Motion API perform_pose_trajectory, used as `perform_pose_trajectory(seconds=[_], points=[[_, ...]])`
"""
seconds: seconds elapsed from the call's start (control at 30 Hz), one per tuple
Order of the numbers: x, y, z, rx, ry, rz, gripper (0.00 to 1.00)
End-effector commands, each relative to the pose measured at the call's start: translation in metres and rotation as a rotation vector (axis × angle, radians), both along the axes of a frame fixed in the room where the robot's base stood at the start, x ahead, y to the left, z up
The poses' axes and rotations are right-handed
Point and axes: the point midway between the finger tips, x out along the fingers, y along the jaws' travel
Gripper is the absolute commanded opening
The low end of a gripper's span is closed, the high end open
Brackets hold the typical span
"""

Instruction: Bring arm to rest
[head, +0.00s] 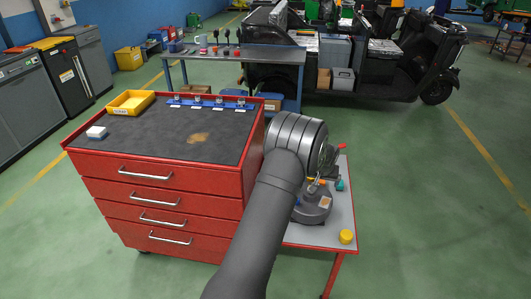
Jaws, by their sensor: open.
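My arm reaches up from the bottom of the head view to a thick grey joint beside the red cabinet's right edge. The part of the arm beyond that joint is mostly hidden behind it, and I cannot make out my gripper's fingers. Just below the joint, a dark grey rounded shape (313,205) with small coloured bits shows over the side table (290,233). I cannot tell what it is.
A yellow round piece (346,237) lies on the side table. A rickshaw (380,60) and a workbench (235,55) stand behind. The floor at right is clear.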

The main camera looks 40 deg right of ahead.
Motion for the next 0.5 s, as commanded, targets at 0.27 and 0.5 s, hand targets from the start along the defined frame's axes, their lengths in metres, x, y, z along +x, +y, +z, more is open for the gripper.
perform_pose_trajectory(seconds=[0.27,0.5], points=[[0.017,-0.007,0.023,-0.013,0.131,0.349,1.00],[0.033,-0.010,0.063,-0.013,0.305,0.908,1.00]])
